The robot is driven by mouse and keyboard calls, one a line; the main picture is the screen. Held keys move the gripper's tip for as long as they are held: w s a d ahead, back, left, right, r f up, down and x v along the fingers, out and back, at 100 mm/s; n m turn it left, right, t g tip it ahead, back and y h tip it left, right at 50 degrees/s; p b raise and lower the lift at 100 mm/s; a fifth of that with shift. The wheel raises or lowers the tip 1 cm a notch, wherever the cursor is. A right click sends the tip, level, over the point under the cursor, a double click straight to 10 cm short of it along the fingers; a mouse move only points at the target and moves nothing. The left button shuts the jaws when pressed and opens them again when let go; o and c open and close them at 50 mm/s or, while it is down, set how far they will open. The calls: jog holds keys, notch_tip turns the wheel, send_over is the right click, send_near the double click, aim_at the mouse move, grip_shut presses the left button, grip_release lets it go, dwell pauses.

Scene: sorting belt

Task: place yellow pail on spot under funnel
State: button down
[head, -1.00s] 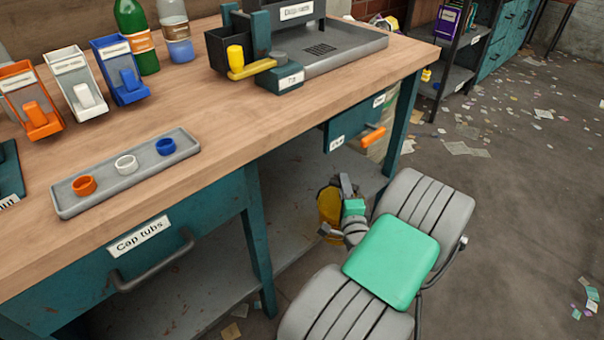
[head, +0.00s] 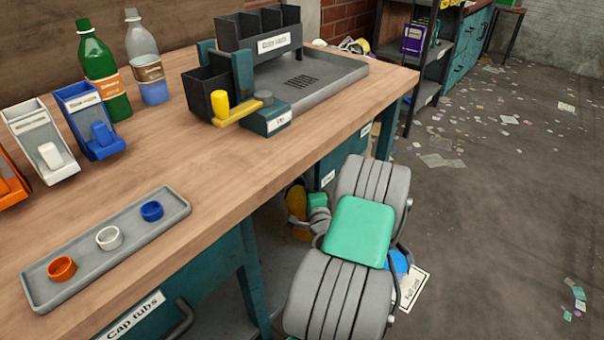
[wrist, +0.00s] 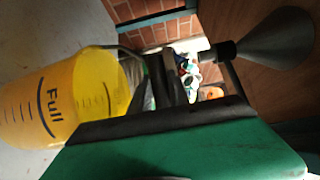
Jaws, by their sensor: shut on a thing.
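The yellow pail (wrist: 70,95) fills the left of the wrist view, with a black "Full" mark and level lines on its side. It appears lying sideways because that view is rolled. My gripper (wrist: 168,82) is shut at its rim side, seemingly on the handle; the exact contact is dark. In the head view a little of the pail (head: 297,203) shows low beside the bench, beyond my arm, with my gripper (head: 317,212) at it. A dark grey funnel (wrist: 272,45) shows at the upper right of the wrist view, apart from the pail. The spot is not discernible.
The wooden bench (head: 185,150) stands left, with a cap tray (head: 45,290), dispensers, bottles and a grey drain tray (head: 320,95) on it. A blue thing (head: 398,262) and a lettered card (head: 414,290) are partly behind my arm. Paper-littered floor at right is open.

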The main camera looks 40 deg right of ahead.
jog(key=w+d+f+b, duration=0.1)
jog(key=w+d+f, duration=0.2)
jog(key=w+d, duration=0.2)
jog(key=shift+w+d+b, duration=0.2)
jog(key=shift+w+b, duration=0.2)
jog(key=shift+w, duration=0.9)
jog(key=shift+f, duration=0.15)
jog(key=shift+f, duration=0.15)
jog(key=c, duration=1.3)
grip_release()
jog(key=shift+a+f, duration=0.1)
jog(key=shift+o, duration=0.2)
jog(key=v, duration=1.2)
jog(key=shift+b, duration=0.45)
